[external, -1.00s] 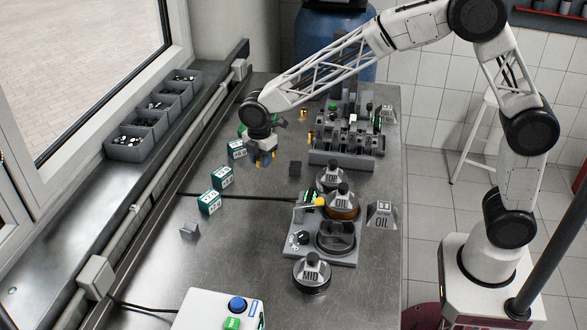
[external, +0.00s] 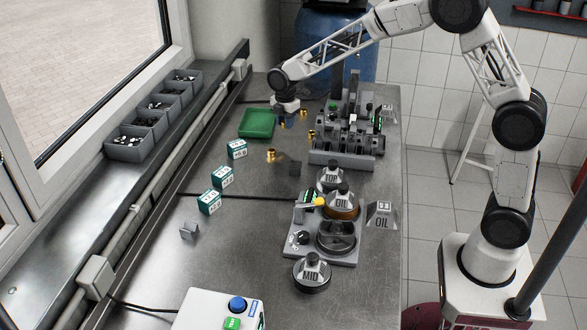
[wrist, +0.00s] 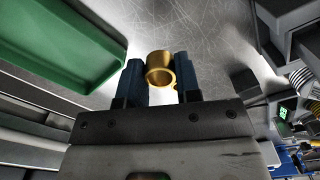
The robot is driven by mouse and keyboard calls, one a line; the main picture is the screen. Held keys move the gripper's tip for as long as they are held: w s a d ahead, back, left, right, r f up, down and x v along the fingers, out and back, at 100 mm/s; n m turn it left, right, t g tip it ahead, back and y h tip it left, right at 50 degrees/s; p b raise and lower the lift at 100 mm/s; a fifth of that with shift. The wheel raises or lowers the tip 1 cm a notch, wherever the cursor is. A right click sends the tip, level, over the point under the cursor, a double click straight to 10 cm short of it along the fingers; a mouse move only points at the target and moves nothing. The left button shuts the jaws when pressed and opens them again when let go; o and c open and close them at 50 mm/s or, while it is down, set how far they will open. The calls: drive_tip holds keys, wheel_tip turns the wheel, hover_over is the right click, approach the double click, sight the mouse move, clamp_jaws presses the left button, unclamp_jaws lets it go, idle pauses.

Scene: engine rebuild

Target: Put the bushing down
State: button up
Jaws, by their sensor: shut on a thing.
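My gripper (external: 287,122) is over the far part of the bench, between the green tray and the fixture. I cannot tell the height above the bench. Other gold bushings stand on the bench: one nearer the camera (external: 271,155), and two by the fixture (external: 311,134) (external: 304,112).
The green tray (external: 257,136) lies left of my gripper, also in the wrist view (wrist: 100,75). The grey engine fixture (external: 342,160) stands to the right. Bare bench lies between.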

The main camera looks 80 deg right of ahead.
drive_tip(key=shift+s+d+f, duration=0.1)
drive_tip(key=shift+s+d, duration=0.1)
drive_tip(key=shift+d, duration=0.55)
drive_tip(key=shift+s+d+f, duration=0.1)
drive_tip(key=shift+s+d, duration=0.15)
drive_tip(key=shift+d, duration=0.55)
drive_tip(key=shift+s+d, duration=0.2)
drive_tip(key=shift+d, duration=0.55)
drive_tip(key=shift+w, duration=0.1)
hover_over(258, 121)
drive_tip(key=shift+a+f, duration=0.1)
drive_tip(key=shift+f, duration=0.65)
drive_tip(key=shift+f, duration=1.75)
drive_tip(key=shift+f, duration=0.1)
drive_tip(key=o, duration=0.9)
